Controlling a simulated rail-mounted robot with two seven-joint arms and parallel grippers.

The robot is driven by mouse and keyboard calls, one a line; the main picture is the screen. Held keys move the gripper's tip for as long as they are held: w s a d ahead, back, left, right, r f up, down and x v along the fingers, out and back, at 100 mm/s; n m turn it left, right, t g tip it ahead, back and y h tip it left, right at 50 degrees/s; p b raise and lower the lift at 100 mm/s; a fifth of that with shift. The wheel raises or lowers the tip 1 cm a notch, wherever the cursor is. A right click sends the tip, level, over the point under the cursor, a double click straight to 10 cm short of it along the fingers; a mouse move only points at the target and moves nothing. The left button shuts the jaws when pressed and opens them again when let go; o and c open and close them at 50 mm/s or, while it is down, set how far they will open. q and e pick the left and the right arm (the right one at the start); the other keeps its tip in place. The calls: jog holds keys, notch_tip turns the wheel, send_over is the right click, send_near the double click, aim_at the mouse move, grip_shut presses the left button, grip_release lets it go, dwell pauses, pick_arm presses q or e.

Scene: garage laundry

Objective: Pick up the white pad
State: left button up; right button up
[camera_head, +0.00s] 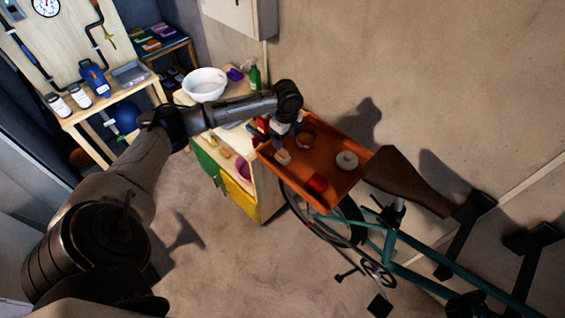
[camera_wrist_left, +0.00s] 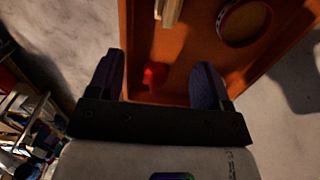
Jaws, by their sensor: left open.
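A small pale block (camera_head: 283,157) lies near the tray's left end and also shows at the top of the left wrist view (camera_wrist_left: 168,12). I cannot tell for sure which of these is the white pad. My left gripper (camera_head: 279,143) is open above the tray's left end, close to the pale block and apart from the round white piece. In the left wrist view nothing is held between its fingers (camera_wrist_left: 157,80). My right gripper is not in view.
A bicycle (camera_head: 390,240) with a brown saddle stands at the right. A bench at the left of the tray carries a white bowl (camera_head: 205,84) and a green bottle (camera_head: 255,76).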

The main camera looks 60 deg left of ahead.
aim_at(283, 153)
pick_arm(q)
jog(key=a+f, duration=0.1)
jog(key=f, duration=0.1)
jog(key=a+f, duration=0.1)
jog(key=f, duration=0.1)
jog(key=a+f, duration=0.1)
jog(key=f, duration=0.1)
jog(key=shift+w+f, duration=0.15)
jog(key=shift+f, duration=0.1)
jog(key=shift+d+f, duration=0.15)
jog(key=shift+f, duration=1.25)
jog(key=shift+d+f, duration=0.15)
jog(key=shift+f, duration=1.2)
jog(key=shift+c, duration=0.3)
jog(key=c, duration=1)
jog(key=shift+o, duration=0.2)
jog(key=shift+r, duration=0.15)
